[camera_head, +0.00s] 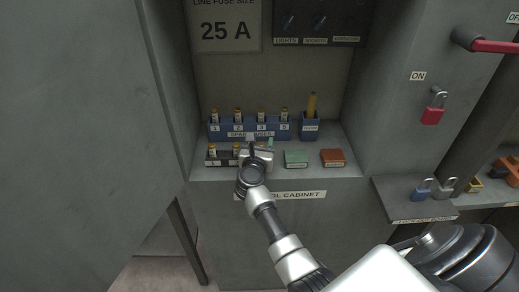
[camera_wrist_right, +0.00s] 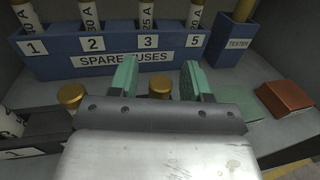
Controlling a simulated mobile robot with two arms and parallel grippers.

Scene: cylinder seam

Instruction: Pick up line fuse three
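My right gripper (camera_head: 261,144) is over the front line-fuse rack (camera_head: 222,161). In the right wrist view its two green-padded fingers (camera_wrist_right: 157,80) stand apart. A brass fuse cap (camera_wrist_right: 160,87) shows between them, probably line fuse three; its body and label are hidden by the gripper. I cannot tell whether the fingers touch it. Another brass cap (camera_wrist_right: 70,95) stands to its left, and a white fuse (camera_wrist_right: 10,124) stands behind the label 1 at the far left. My left gripper is not in view.
Behind is the blue spare-fuses rack (camera_head: 248,133) with several upright fuses. To its right is a blue tester holder (camera_head: 310,127) with a yellow tester (camera_head: 312,104). A green block (camera_head: 296,158) and an orange-brown block (camera_head: 333,157) lie on the shelf right of my gripper.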

